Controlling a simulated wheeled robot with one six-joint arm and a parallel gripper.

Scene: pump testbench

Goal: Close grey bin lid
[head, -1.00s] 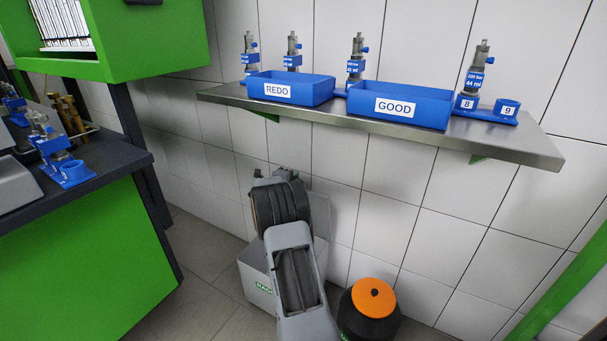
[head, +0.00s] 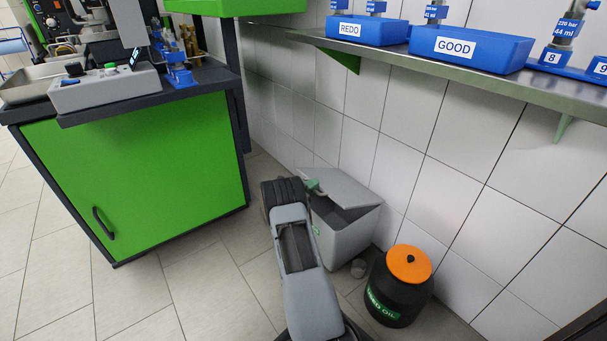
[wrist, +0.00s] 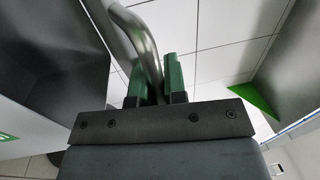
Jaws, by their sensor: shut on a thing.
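The grey bin (head: 340,236) stands on the floor against the tiled wall. Its lid (head: 350,190) is tilted a little above the rim, leaving a dark gap at the front. My gripper (head: 312,184) is at the lid's left edge in the head view, partly hidden by my arm. In the wrist view, the green fingers of my gripper (wrist: 156,78) are shut on a curved metal handle (wrist: 135,32). The bin's pale body (wrist: 28,128) shows at the left of that view.
A black oil drum (head: 399,290) with an orange lid stands right of the bin. A green cabinet (head: 140,180) is at the left. A steel shelf (head: 470,80) with blue boxes runs above the bin.

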